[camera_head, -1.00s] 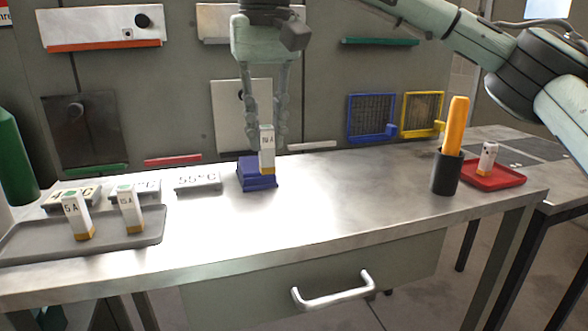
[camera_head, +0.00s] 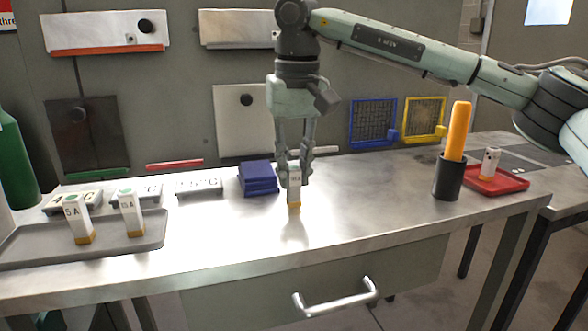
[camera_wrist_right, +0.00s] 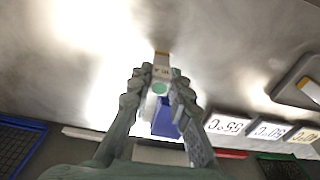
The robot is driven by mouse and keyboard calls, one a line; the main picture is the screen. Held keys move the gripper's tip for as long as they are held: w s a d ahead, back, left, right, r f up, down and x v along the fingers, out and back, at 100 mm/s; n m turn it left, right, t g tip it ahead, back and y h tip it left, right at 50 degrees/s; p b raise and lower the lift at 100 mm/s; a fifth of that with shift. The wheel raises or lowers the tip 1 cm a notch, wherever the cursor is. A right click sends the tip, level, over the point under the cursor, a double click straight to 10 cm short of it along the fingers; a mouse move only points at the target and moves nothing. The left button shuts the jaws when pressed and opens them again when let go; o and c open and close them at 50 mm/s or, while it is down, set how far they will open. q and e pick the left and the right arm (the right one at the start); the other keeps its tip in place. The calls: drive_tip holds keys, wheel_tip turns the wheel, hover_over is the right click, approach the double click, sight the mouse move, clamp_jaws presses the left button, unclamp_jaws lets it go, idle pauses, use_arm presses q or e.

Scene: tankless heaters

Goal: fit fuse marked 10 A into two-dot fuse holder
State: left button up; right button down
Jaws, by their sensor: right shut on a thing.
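My right gripper (camera_head: 294,172) is shut on a white fuse with a yellow-orange lower end (camera_head: 294,190). It holds the fuse upright at the bench, right of the blue block; whether the fuse touches the bench is unclear. The fuse also shows between the fingers of my right gripper (camera_wrist_right: 158,88) in the right wrist view; its label looks like 10 A but is small. Two similar fuses, one marked 5 A (camera_head: 78,220) and one apparently 15 A (camera_head: 131,213), stand on a grey tray (camera_head: 40,252). I cannot make out a two-dot fuse holder. My left gripper is not in view.
A blue block (camera_head: 258,178) lies left of the held fuse. White temperature plates (camera_head: 200,187) line the back left. A black cup (camera_head: 447,178) with an orange handle (camera_head: 458,130) and a red tray (camera_head: 510,183) with a dark-marked white piece (camera_head: 489,163) stand right. The middle bench is clear.

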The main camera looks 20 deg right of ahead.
drive_tip(key=c, duration=1.4)
unclamp_jaws()
drive_tip(key=shift+f, duration=0.1)
